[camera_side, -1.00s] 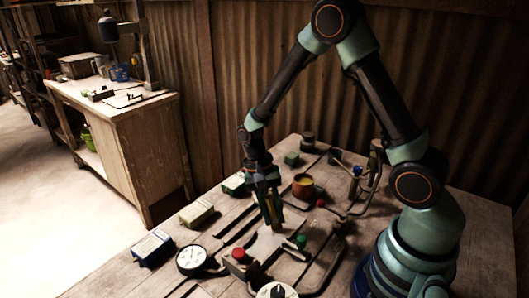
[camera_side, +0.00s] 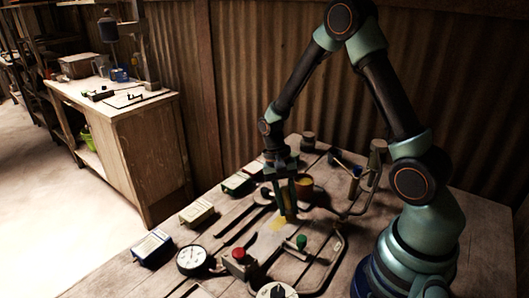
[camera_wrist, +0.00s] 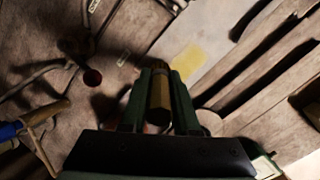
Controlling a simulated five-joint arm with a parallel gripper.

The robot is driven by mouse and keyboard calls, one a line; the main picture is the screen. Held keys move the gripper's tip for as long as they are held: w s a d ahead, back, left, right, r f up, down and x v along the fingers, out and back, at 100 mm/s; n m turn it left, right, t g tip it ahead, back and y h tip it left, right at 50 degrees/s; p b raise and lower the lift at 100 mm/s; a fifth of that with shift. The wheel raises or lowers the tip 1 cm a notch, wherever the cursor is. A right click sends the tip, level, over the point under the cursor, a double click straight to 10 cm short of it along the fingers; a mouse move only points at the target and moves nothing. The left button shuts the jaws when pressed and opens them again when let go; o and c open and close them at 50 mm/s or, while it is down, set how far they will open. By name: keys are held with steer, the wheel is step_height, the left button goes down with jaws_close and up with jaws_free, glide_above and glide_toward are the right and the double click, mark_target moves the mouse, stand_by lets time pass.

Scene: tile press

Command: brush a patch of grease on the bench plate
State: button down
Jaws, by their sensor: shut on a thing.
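A yellow grease patch (camera_side: 278,223) lies on the pale bench plate (camera_side: 262,244). In the wrist view the patch (camera_wrist: 188,62) shows beside the brush end, toward the upper right, on the light plate (camera_wrist: 212,38). My gripper (camera_side: 289,200) points down at the plate's far right side. In the wrist view its two green fingers (camera_wrist: 162,78) are shut on the tan, round handle of a brush (camera_wrist: 159,100). The brush end is dark and partly hidden by shadow. Whether it touches the surface cannot be told.
A yellow-topped pot (camera_side: 304,184) stands just behind my gripper. A red-button box (camera_side: 238,262), a dial gauge (camera_side: 192,259) and a green knob (camera_side: 301,241) stand in front. A bent metal clamp (camera_side: 334,262) lies at the right. Several boxes line the left edge.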

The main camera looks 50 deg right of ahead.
steer(key=shift+h, duration=0.4)
steer(key=shift+a, duration=3.1)
steer(key=shift+y, duration=0.5)
steer(key=shift+d, duration=4)
step_height(320, 180, up, 8)
steer(key=shift+a, duration=0.15)
steer(key=shift+a, duration=0.1)
